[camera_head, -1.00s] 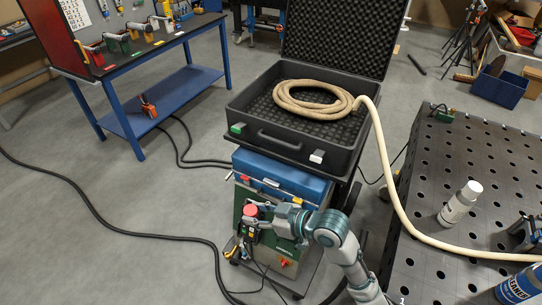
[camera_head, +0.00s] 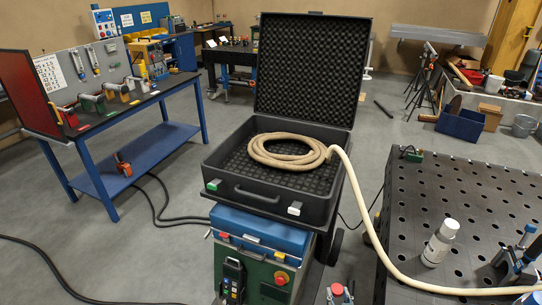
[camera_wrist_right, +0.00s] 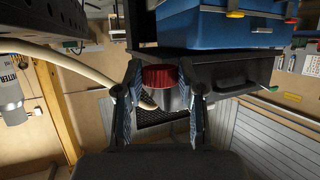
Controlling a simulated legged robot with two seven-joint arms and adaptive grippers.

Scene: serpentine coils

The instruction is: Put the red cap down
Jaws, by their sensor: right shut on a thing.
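The red cap (camera_head: 337,289) shows at the bottom edge of the head view, right of the cart's front. My right gripper (camera_head: 340,298) is there with it, mostly cut off by the frame edge. In the right wrist view the red cap (camera_wrist_right: 160,77) lies between the two fingers of my right gripper (camera_wrist_right: 160,98). The gripper is shut on it, and a grey cylindrical part shows just below the red. My left gripper is not in view.
A blue and green cart (camera_head: 262,232) carries an open black case (camera_head: 265,205) with a coiled beige hose (camera_head: 285,150). The hose runs onto a perforated table (camera_head: 440,190) with a white bottle (camera_head: 440,243). A blue workbench (camera_head: 130,155) stands at left. Floor between is open, with black cables.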

